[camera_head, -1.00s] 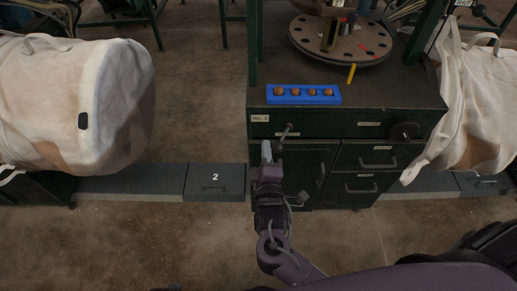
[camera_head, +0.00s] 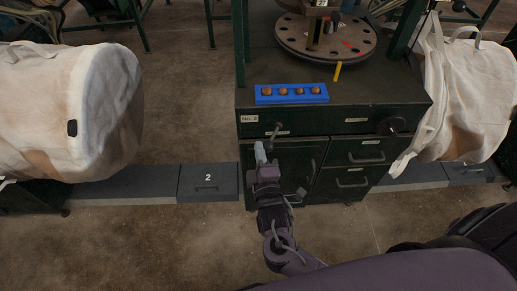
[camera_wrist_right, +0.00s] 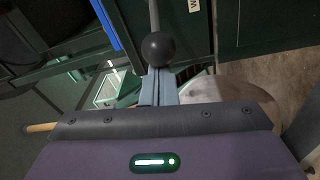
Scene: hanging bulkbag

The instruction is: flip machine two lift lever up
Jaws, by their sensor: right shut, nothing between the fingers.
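My right gripper (camera_head: 260,152) is shut and empty, just below and left of the lever. Its closed fingers also show in the wrist view (camera_wrist_right: 158,88). I cannot tell whether they touch the knob. My left gripper is not in view.
A blue tray (camera_head: 290,100) with several round brown pieces sits on the cabinet top, near a round turntable (camera_head: 326,45). Drawers (camera_head: 352,182) and a dark knob (camera_head: 390,126) are at right. White bulk bags hang left (camera_head: 75,115) and right (camera_head: 465,95). Open floor lies in front.

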